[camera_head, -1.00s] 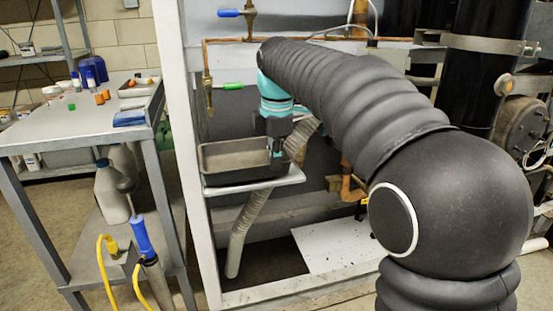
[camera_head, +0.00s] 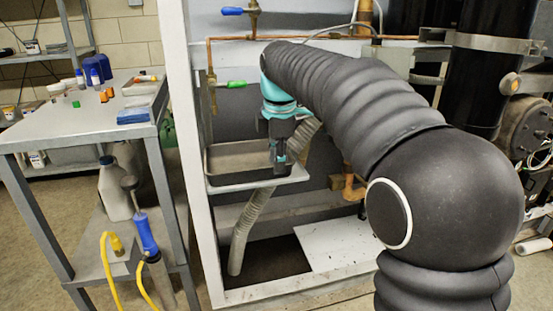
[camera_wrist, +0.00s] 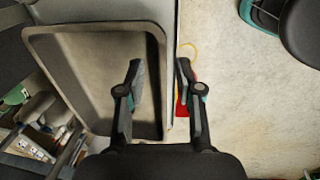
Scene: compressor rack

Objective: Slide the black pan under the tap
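The black pan (camera_head: 238,178) is a shallow rectangular tray on a small light shelf (camera_head: 298,177), inside the white frame. The brass tap (camera_head: 212,97) with a green handle (camera_head: 236,84) hangs above the pan's left end in the head view. Their depth offset is hard to judge. My gripper (camera_head: 278,163) points down at the pan's right end. In the wrist view my gripper (camera_wrist: 160,72) has its fingers apart, one inside the pan (camera_wrist: 90,27) and one outside its right wall. The wall lies between them; no clear contact shows.
A corrugated drain hose (camera_head: 247,225) runs beside and below the shelf. The white frame post (camera_head: 185,130) stands close on the left. A blue-handled valve (camera_head: 232,11) and copper pipe (camera_head: 300,37) are above. A grey bench (camera_head: 75,125) with bottles stands left.

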